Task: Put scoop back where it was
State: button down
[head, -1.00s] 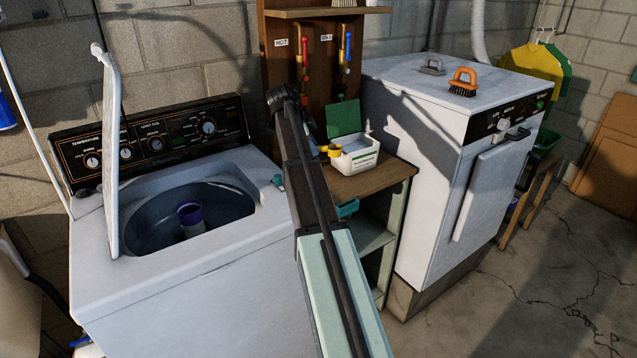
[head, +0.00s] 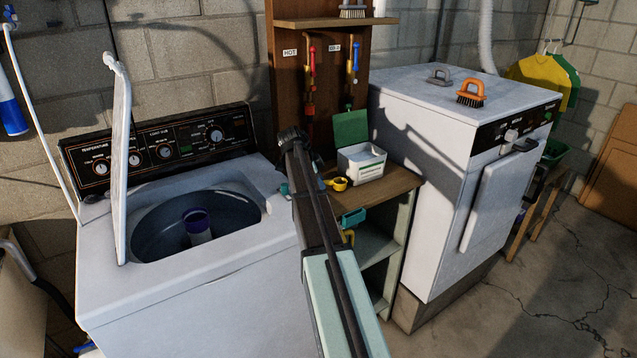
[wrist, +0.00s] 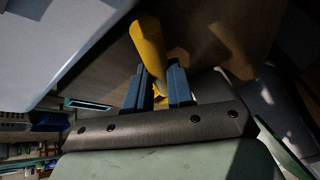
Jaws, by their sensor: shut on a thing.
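The yellow scoop (head: 338,184) shows in the head view just right of my dark wrist, low over the wooden shelf top and left of the white box. In the wrist view my gripper (wrist: 158,80) has its two blue fingers shut on the yellow scoop (wrist: 147,42), which projects beyond the fingertips. The fingers are hidden behind my arm in the head view. I cannot tell whether the scoop touches the wood. The white box (head: 362,166) stands on the shelf top with its green lid (head: 350,128) open.
The wooden shelf unit (head: 385,190) stands between the open washing machine (head: 255,240) and a white appliance (head: 425,150). Red and blue valves hang behind.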

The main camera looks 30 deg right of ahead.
jog(key=shift+f, duration=0.35)
jog(key=c, duration=1)
grip_release()
jog(key=shift+r, duration=0.15)
jog(key=v, duration=1.2)
